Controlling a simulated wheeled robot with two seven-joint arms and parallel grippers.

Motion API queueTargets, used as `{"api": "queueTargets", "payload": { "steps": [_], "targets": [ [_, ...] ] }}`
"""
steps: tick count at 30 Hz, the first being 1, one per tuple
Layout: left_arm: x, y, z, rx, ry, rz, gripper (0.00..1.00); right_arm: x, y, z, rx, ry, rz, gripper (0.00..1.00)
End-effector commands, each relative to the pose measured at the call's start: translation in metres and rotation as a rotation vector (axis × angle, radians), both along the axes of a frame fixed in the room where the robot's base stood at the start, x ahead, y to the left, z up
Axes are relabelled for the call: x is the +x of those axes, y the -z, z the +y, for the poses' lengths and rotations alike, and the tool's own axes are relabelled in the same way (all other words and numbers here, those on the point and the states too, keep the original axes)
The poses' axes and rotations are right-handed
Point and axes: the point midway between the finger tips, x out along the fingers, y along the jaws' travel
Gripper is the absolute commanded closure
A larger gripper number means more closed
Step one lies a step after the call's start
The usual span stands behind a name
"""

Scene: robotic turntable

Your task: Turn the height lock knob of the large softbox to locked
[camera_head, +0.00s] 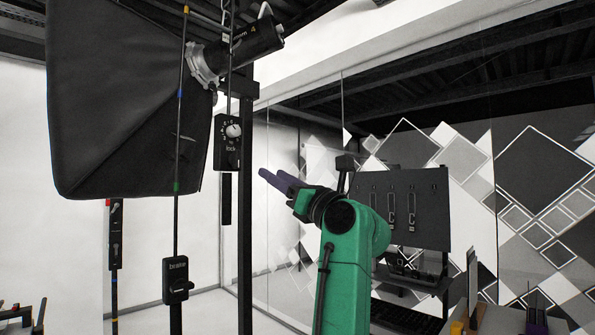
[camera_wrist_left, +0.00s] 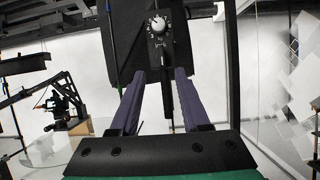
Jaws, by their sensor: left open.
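The large softbox (camera_head: 130,110) hangs at the upper left of the head view, black, with its lamp head (camera_head: 245,42) at its right. The height lock knob (camera_head: 234,130) is a pale round dial on a black box marked "lock", beside the dark upright post. The knob also shows at the top of the left wrist view (camera_wrist_left: 158,25). My left gripper (camera_head: 272,178) has two purple fingers and is open and empty. It is below and right of the knob in the head view, apart from it. In the left wrist view the knob lies beyond the fingertips (camera_wrist_left: 160,73), centred between them. My right gripper is out of view.
A thin rod (camera_head: 179,150) runs down in front of the softbox to a black box marked "brake" (camera_head: 176,282). A dark post (camera_head: 245,220) stands just left of my gripper. A dark panel (camera_head: 405,208) stands behind my green arm.

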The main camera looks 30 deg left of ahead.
Motion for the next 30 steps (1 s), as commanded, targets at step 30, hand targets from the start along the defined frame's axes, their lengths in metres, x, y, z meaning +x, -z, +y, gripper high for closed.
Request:
{"api": "queueTargets", "payload": {
  "steps": [30],
  "targets": [
    [0.032,-0.062,0.130,-0.030,0.014,-0.028,0.54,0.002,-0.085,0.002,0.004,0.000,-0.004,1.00]
  ]
}}
